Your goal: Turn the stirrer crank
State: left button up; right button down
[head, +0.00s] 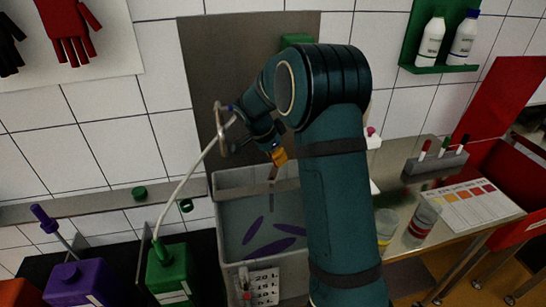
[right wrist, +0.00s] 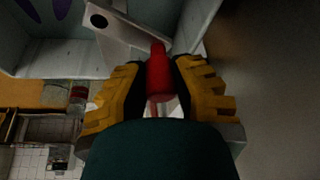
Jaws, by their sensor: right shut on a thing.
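The grey stirrer vat (head: 222,187) stands in the middle of the head view. Several purple paddles (head: 253,230) lie low inside it, and a bar with a thin shaft (head: 272,190) crosses its top. My right gripper (head: 278,156), with yellow-orange fingers, is over the vat's far part. In the right wrist view this gripper (right wrist: 159,70) is shut on the upright red crank handle (right wrist: 158,75), one finger on each side. A grey crank plate with a dark hole (right wrist: 125,28) lies by the handle. My left gripper is not in view.
Green (head: 170,275) and purple (head: 78,285) canisters stand left of the vat; a pale hose rises from the green one. A metal counter at right carries jars (head: 423,218), a colour chart (head: 462,202) and a pen rack (head: 436,163). A tiled wall is behind.

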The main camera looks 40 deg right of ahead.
jog(key=shift+s+d+m, duration=0.15)
jog(key=shift+s+m, duration=0.05)
jog(key=shift+m, duration=0.1)
jog(key=c, duration=0.7)
grip_release()
jog(key=shift+f, duration=0.1)
jog(key=shift+w, duration=0.1)
jog(key=v, duration=0.7)
jog(key=shift+r, duration=0.3)
